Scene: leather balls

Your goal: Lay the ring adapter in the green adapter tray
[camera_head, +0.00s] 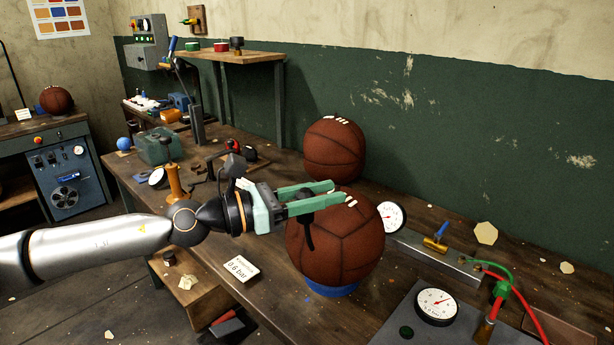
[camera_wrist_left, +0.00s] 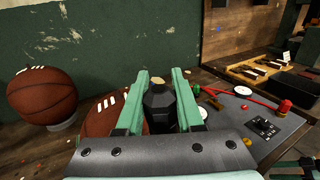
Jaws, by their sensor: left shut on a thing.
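My left gripper (camera_head: 318,193), with pale green fingers, is shut on a black fitting (camera_head: 307,232) in front of the near leather ball. A dark stem of the fitting hangs below the fingers. In the left wrist view the black fitting (camera_wrist_left: 160,108) shows between the fingers, with a brass-coloured spot at its far end. I cannot make out a ring shape on it. A small round green tray (camera_head: 193,46), apparently the adapter tray, sits on the raised shelf, far back and left of the gripper. A bit of pale green at the left wrist view's lower right may be my right gripper (camera_wrist_left: 300,168).
The near leather ball (camera_head: 340,250) stands on a blue ring, close under my gripper. Another ball (camera_head: 334,148) stands behind. A red tray (camera_head: 221,47) and a dark fitting (camera_head: 237,43) share the raised shelf (camera_head: 255,57). Gauges and hoses occupy the bench's right side.

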